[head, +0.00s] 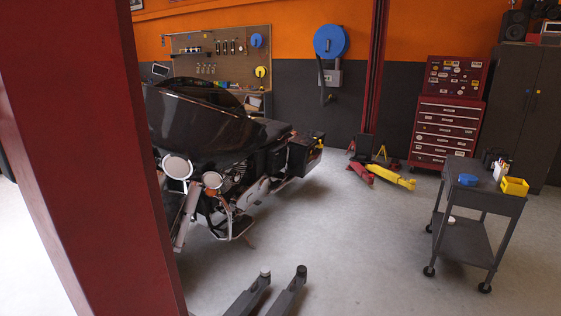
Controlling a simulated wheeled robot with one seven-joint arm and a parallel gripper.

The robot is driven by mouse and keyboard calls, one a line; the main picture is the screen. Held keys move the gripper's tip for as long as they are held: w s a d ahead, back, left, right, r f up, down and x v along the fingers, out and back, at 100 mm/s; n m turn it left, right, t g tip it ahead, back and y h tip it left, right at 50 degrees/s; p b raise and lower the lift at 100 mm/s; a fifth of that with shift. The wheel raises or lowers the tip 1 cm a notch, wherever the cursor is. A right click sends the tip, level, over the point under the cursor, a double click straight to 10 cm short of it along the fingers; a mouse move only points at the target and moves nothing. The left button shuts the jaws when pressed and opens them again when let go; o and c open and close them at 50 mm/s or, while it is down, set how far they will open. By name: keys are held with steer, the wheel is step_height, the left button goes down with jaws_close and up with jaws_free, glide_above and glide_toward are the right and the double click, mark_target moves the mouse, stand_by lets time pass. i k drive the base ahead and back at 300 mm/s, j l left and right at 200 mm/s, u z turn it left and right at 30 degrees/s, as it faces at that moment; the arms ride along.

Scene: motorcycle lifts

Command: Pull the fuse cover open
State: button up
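I cannot pick out a fuse cover for certain in the head view. A dark motorcycle (215,130) stands at left centre, partly hidden by a thick red post. A black box-shaped case (305,153) sits at its right end. A small grey box (332,77) is on the far wall under a round blue reel (330,41); whether it has a fuse cover is too small to tell. My gripper is not in view.
The red post (90,150) blocks the left side. Two dark bars (287,292) reach in at the bottom. A dark cart (476,205) stands at right. A red tool chest (443,130) and yellow jack (393,178) are farther back. The grey floor at centre right is clear.

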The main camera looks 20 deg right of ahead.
mark_target(279, 151)
steer(key=i+l+z, duration=0.25)
steer(key=i, duration=0.15)
steer(key=i+z, duration=0.2)
steer(key=i, duration=0.25)
steer(key=i+z, duration=0.25)
steer(key=i, duration=1.7)
steer(key=i+l, duration=0.1)
steer(key=i, duration=1.95)
steer(key=i+u, duration=0.15)
steer(key=i, duration=0.25)
steer(key=i+l+u, duration=0.15)
steer(key=i, duration=0.3)
steer(key=i+l+u, duration=0.15)
steer(key=i, duration=0.25)
steer(key=i+l+u, duration=0.15)
steer(key=i, duration=0.25)
steer(key=i+l+u, duration=0.5)
steer(key=l, duration=0.35)
steer(key=i, duration=0.1)
